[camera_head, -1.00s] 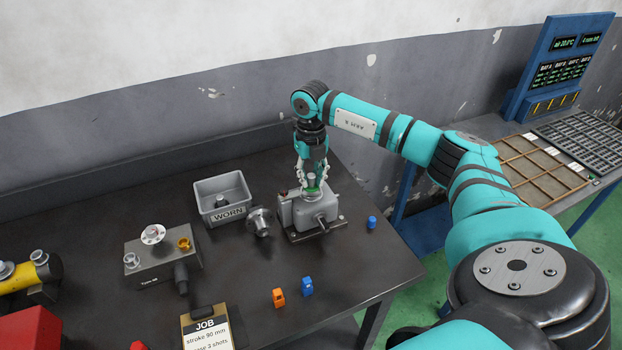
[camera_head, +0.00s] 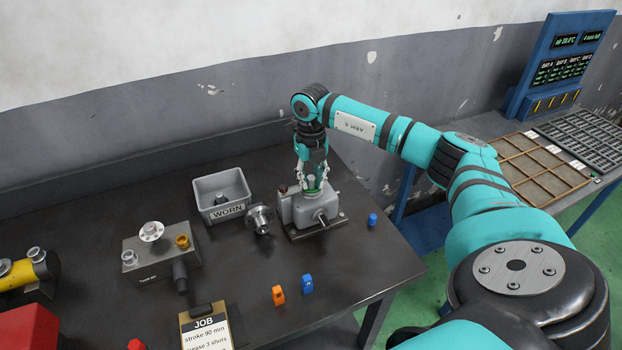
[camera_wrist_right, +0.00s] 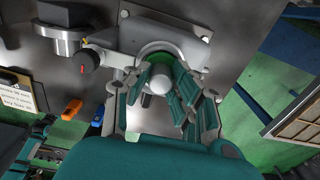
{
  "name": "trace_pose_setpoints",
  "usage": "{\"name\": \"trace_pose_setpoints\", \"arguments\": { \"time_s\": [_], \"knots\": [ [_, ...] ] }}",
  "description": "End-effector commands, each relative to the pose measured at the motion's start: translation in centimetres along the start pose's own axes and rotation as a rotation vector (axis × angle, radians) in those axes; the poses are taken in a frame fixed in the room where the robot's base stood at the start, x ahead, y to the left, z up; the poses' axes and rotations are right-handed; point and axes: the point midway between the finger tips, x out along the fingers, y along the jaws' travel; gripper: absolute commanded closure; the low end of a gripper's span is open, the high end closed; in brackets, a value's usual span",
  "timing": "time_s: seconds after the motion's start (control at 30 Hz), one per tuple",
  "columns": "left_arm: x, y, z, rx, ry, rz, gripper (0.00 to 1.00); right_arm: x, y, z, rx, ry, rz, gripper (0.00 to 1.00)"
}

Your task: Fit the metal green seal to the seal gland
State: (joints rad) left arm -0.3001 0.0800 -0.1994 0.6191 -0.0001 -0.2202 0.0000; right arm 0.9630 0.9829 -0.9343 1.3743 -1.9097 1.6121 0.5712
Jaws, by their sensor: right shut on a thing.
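A grey metal housing (camera_head: 327,207) stands on a plate on the dark workbench. My right gripper (camera_head: 313,188) points down at the top of this housing, with its fingertips close to it. In the right wrist view my right gripper (camera_wrist_right: 161,78) is shut on the green seal (camera_wrist_right: 168,54), which shows as a green arc at the round top of the housing (camera_wrist_right: 186,43). A pale round knob sits in front of it between the fingers. The fingers hide the seal gland, so I cannot tell how the seal sits in it. My left gripper is not in view.
Left of the housing are a flanged metal part (camera_head: 260,219) and a grey WORN bin (camera_head: 222,197). A blue cap (camera_head: 372,219) lies to the right. Orange (camera_head: 278,295) and blue (camera_head: 307,285) pieces lie in front.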

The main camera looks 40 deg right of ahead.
Motion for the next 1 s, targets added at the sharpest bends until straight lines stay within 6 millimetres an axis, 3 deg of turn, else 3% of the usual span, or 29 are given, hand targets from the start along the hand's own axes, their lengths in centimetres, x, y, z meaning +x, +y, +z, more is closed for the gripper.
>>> {"name": "trace_pose_setpoints", "arguments": {
  "time_s": [0.57, 0.6, 0.77, 1.0],
  "knots": [
    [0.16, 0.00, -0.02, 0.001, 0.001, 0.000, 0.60, 0.32, 0.01, -0.02, 0.000, 0.001, 0.000, 1.00],
    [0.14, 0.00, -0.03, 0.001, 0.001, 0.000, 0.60, 0.29, 0.01, -0.03, 0.000, 0.001, 0.000, 0.73],
    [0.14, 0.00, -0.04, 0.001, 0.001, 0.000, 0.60, 0.27, 0.02, -0.02, 0.000, 0.001, 0.000, 0.52],
    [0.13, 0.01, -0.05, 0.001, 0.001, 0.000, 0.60, 0.23, 0.09, 0.00, -0.001, 0.000, 0.002, 0.51]
  ]
}}
